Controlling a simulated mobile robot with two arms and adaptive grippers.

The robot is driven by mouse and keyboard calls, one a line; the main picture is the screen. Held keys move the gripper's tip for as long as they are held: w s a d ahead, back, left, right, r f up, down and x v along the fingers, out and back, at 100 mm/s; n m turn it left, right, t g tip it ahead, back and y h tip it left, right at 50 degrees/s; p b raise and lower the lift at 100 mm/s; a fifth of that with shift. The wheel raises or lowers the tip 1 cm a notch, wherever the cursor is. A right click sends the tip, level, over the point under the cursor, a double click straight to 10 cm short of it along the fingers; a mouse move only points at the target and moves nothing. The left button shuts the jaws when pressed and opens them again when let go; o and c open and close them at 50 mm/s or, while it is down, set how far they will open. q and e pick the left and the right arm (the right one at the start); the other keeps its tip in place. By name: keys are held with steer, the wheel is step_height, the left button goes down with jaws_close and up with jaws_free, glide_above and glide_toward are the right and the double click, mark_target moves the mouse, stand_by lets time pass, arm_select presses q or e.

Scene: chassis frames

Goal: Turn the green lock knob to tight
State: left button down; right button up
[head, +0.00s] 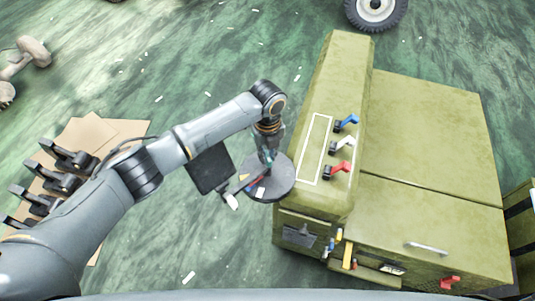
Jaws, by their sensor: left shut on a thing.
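My left gripper (268,160) reaches in from the left and points down over a dark round disc (283,187), just left of the olive cabinet (340,85). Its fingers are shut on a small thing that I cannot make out. Blue, white and red bits show on or beside the disc near the fingertips. I cannot make out a green lock knob; the gripper may hide it. A blue lever (347,122), a white lever (343,146) and a red lever (340,168) stand on the cabinet top, apart from the gripper. My right gripper is out of view.
Tools with coloured handles (338,236) hang at the cabinet's near end. Wide olive lids (430,130) lie to the right. Brown cardboard sheets (125,129) lie at left. A wheel (375,10) is at the top. The green floor (200,60) beyond my arm is mostly clear.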

mark_target(268, 156)
arm_select(q)
steer(key=m+b, duration=0.1)
steer(key=m, duration=0.4)
steer(key=shift+w, duration=0.1)
steer(key=shift+m+b, duration=0.35)
steer(key=shift+m, duration=0.85)
steer(key=shift+r, duration=0.1)
steer(key=c, duration=1.3)
jaws_free()
steer(key=shift+r, duration=0.2)
step_height(268, 156, up, 12)
steer(key=shift+f, duration=0.25)
